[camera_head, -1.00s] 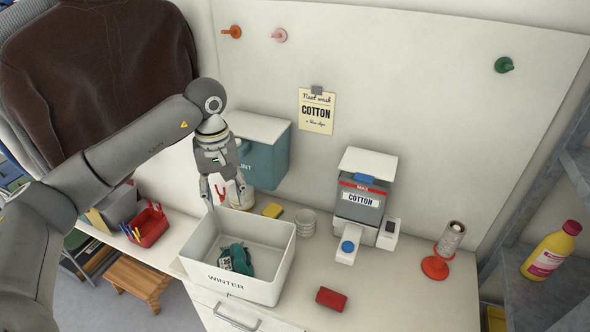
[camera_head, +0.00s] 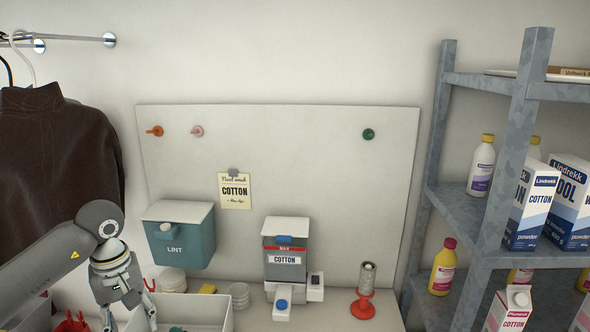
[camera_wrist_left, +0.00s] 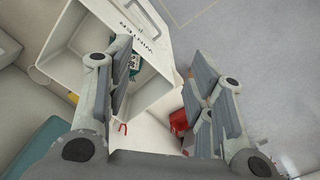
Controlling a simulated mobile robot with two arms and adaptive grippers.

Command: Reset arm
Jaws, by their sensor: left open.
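My left gripper (camera_head: 128,318) comes in from the left in the head view and points down. Its fingers are spread and hold nothing. It is above the left end of the white bin (camera_head: 205,312), whose lower part is cut off by the frame edge. In the left wrist view my left gripper (camera_wrist_left: 160,85) has its two fingers wide apart. The white bin (camera_wrist_left: 72,32), lettered WINTER, lies beyond the left finger. A teal item (camera_wrist_left: 137,62) in the bin is partly hidden by that finger. My right gripper is in neither view.
A teal LINT box (camera_head: 180,240) hangs on the board beside my left arm. A COTTON dispenser (camera_head: 286,262) and a red spool holder (camera_head: 363,305) stand right of the bin. A grey shelf (camera_head: 468,215) with bottles and boxes fills the right side. A brown garment (camera_head: 60,150) hangs left.

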